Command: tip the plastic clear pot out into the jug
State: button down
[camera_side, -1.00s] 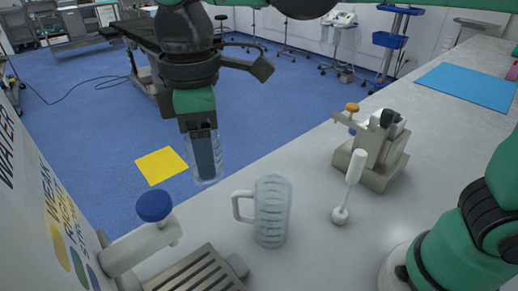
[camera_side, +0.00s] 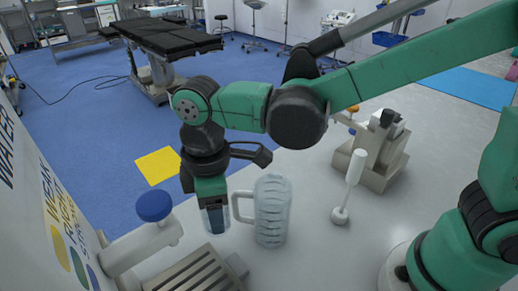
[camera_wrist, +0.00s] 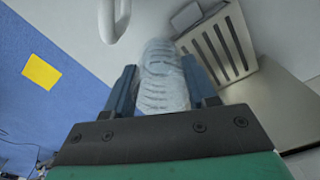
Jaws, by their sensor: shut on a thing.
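My gripper (camera_side: 212,198) is low over the worktop and shut on the clear plastic pot (camera_side: 214,219). In the side view the pot hangs below the fingers, mostly hidden by them, and looks roughly upright. In the wrist view the ribbed, see-through pot (camera_wrist: 162,82) sits between the two fingers. The jug (camera_side: 272,212) is a clear, ribbed vessel standing upright on the worktop, just right of the gripper. Its pale handle (camera_side: 237,206) faces the pot. I cannot tell what the pot holds.
A dispenser with a blue cap (camera_side: 154,205) stands left of the pot. A slatted drip tray (camera_side: 197,271) lies in front. A white stirrer-like tool (camera_side: 355,170) and a beige device (camera_side: 376,152) stand right of the jug. The worktop (camera_side: 315,250) is bare between jug and arm base.

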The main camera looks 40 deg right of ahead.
jog(key=shift+s+d+r+t+y, duration=0.35)
jog(key=shift+d+r+t+y, duration=0.2)
jog(key=shift+d+r+y, duration=0.7)
jog(key=shift+s+d+r+t+y, duration=0.45)
jog(key=shift+d+r+y, duration=0.35)
jog(key=shift+y, duration=0.8)
jog(key=shift+s+d+r+t+y, duration=0.25)
jog(key=shift+d+r+t+y, duration=0.35)
jog(key=shift+d+r+y, duration=0.65)
jog(key=shift+a+f+y, duration=0.2)
jog(key=shift+a+y, duration=0.1)
jog(key=shift+f+t+y, duration=0.3)
jog(key=shift+f+y, duration=0.2)
jog(key=shift+y, duration=0.3)
jog(key=shift+d+r+t+y, duration=0.15)
jog(key=shift+t+y, duration=0.15)
jog(key=shift+y, duration=0.4)
jog(key=shift+s+f+t+y, duration=0.1)
jog(key=shift+f+t+y, duration=0.2)
jog(key=shift+f+y, duration=0.45)
jog(key=shift+d+r+y+b, duration=0.2)
jog(key=shift+r+y+b, duration=0.15)
jog(key=shift+r+y, duration=0.65)
jog(key=shift+r+t+y, duration=0.4)
jog(key=shift+r+y, duration=0.05)
jog(key=shift+r, duration=0.7)
